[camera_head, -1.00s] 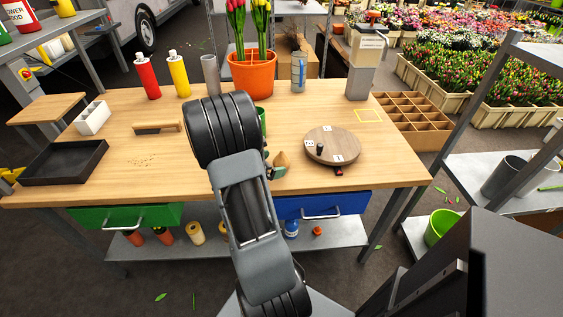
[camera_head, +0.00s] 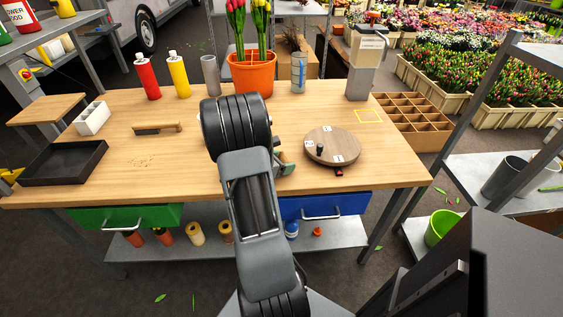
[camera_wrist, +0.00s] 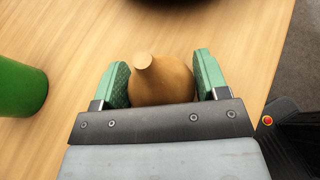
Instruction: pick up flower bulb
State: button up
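The flower bulb (camera_wrist: 163,82) is brown and rounded with a pale blunt tip. In the wrist view it sits between the two green fingers of my gripper (camera_wrist: 162,78). The fingers are spread, one on each side of the bulb and very near its sides; I cannot tell whether they touch it. In the head view my gripper (camera_head: 287,164) is low over the front of the wooden workbench (camera_head: 215,178), left of the round turntable (camera_head: 332,146). My arm hides most of the bulb there.
A green cylinder (camera_wrist: 18,88) stands left of my gripper in the wrist view. An orange pot with tulips (camera_head: 252,74) stands at the back of the bench.

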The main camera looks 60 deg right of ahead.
jog(key=c, duration=0.5)
jog(key=shift+r, duration=0.15)
